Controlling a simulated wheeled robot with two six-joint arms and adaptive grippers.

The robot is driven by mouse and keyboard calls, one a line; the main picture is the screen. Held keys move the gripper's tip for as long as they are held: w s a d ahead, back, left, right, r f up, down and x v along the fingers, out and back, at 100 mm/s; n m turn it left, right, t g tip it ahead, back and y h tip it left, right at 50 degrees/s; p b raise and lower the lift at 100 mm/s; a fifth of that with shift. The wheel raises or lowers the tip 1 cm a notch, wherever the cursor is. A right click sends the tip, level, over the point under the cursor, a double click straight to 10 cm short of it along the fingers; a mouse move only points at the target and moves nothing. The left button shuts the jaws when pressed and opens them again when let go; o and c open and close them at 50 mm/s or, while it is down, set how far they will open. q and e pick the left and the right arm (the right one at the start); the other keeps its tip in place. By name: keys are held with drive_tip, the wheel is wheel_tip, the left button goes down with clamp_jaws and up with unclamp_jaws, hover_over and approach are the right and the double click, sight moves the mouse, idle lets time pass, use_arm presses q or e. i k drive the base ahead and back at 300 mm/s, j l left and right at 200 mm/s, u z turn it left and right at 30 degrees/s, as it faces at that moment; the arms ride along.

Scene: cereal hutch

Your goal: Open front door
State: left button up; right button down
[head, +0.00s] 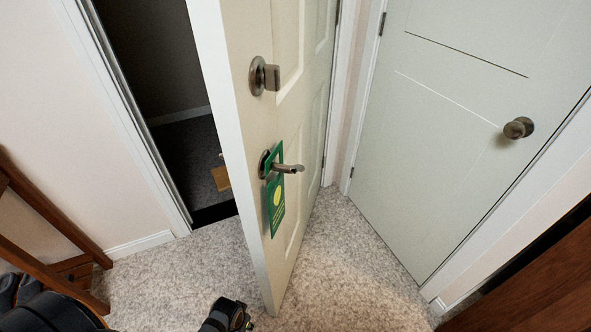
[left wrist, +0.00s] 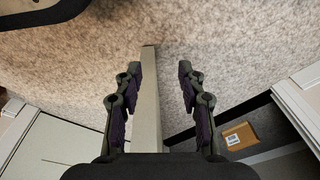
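The front door (head: 305,110) is a cream panelled door standing ajar, its free edge toward me. It has a round deadbolt with a thumb-turn (head: 264,76) and, below it, a lever handle (head: 287,168). A green door hanger (head: 275,205) hangs from the lever. In the left wrist view the door's edge (left wrist: 146,100) runs between the fingers of my left gripper (left wrist: 159,70), which are spread apart with nothing clamped. Part of my left arm's end (head: 228,314) shows low, left of the door's bottom corner. My right gripper is out of view.
The doorway (head: 165,60) is dark to the left of the door. A cardboard box (left wrist: 240,136) lies beyond it. A closed pale door (head: 440,130) with a knob is at right. Wooden furniture stands at left (head: 45,205) and lower right (head: 535,290). The carpet (head: 340,270) is clear.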

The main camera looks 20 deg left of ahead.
sight(235, 39)
drive_tip(key=k+j+u, duration=0.15)
drive_tip(key=j, duration=0.2)
drive_tip(key=k+j+u, duration=0.1)
drive_tip(key=j, duration=0.3)
drive_tip(key=k+j+u, duration=0.15)
drive_tip(key=j, duration=0.2)
drive_tip(key=k+j+u, duration=0.15)
drive_tip(key=j, duration=0.3)
drive_tip(key=k+j+u, duration=0.15)
drive_tip(key=j, duration=0.25)
